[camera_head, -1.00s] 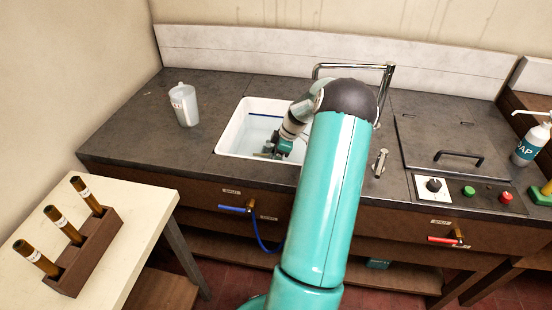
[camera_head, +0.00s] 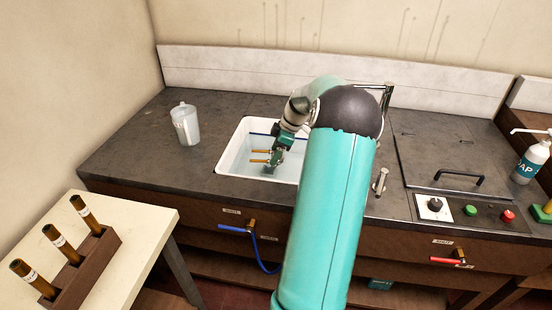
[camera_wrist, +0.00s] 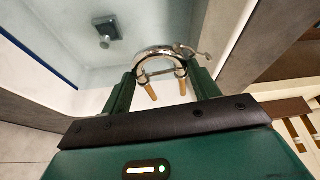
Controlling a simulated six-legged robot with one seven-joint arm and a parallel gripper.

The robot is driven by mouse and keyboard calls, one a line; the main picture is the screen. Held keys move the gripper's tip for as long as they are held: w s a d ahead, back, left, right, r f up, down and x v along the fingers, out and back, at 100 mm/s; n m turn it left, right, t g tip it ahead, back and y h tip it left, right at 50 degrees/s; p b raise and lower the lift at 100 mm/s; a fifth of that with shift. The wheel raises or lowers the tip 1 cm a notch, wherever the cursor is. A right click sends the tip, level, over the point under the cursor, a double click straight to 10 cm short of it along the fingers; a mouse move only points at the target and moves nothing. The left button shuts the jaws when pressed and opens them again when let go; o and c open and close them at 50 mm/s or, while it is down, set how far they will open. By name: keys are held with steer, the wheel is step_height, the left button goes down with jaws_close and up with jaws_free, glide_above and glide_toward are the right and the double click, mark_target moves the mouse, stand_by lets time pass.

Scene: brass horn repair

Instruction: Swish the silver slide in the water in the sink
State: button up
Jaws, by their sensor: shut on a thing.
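The silver slide is a shiny U-shaped bow (camera_wrist: 158,53) with a crossbar and two brass-coloured legs, held between my gripper's (camera_wrist: 162,82) green fingers in the wrist view. In the head view my gripper (camera_head: 274,160) is over the white sink (camera_head: 229,166), and the slide's two brass legs (camera_head: 260,151) point left from it. Pale blue water (camera_head: 240,158) shows in the sink. I cannot tell whether the slide touches the water. The sink's drain (camera_wrist: 104,31) shows in the wrist view.
A clear jug (camera_head: 186,124) stands left of the sink on the dark counter. A chrome tap (camera_head: 387,97) rises behind my arm. A lidded section (camera_head: 445,160), control knob (camera_head: 434,204) and soap bottle (camera_head: 531,160) are at the right. A wooden rack (camera_head: 88,270) stands front left.

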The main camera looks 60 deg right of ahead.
step_height(320, 180, up, 10)
stand_by(0.6)
steer(key=shift+f, duration=0.1)
